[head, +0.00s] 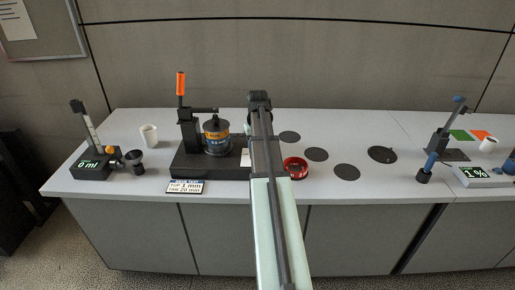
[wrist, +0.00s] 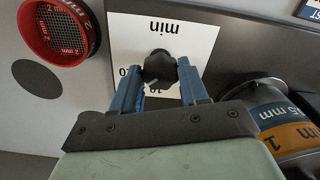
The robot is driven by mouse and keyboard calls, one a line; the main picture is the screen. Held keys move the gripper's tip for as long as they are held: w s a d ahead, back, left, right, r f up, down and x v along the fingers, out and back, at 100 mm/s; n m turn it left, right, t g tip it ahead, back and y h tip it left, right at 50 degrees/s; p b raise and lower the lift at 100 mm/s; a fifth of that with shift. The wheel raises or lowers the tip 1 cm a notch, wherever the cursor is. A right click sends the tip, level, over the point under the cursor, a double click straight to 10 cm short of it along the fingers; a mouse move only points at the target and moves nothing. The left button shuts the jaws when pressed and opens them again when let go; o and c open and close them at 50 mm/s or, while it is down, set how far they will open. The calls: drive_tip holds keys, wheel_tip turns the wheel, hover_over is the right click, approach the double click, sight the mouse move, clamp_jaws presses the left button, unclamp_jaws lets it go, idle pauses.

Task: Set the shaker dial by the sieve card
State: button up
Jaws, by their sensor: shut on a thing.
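The sieve card (head: 185,186) stands at the bench front and reads top 1 mm, time 20 min. The black shaker (head: 197,168) is behind it, bearing the sieve stack (head: 216,151). The stack's blue and orange bands show in the wrist view (wrist: 285,130). The white dial plate (wrist: 195,32), marked "min", has numbers partly hidden by the fingers. The black dial knob (wrist: 160,64) is between the blue fingertips of my gripper (wrist: 159,72), which is shut on it. The knob's pointer setting is not clear. In the head view my arm hides the gripper and knob.
A red 2 mm sieve (head: 295,169) lies right of the shaker, near several dark discs (head: 316,154). An orange-handled lever (head: 181,84) rises at the shaker's back left. A white cup (head: 149,134) and a 0 ml device (head: 90,165) are farther left.

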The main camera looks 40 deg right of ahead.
drive_tip(key=shift+m, duration=1.3)
drive_tip(key=o, duration=1.1)
drive_tip(key=shift+c, duration=0.2)
drive_tip(key=shift+r, duration=0.1)
wheel_tip(320, 180, up, 14)
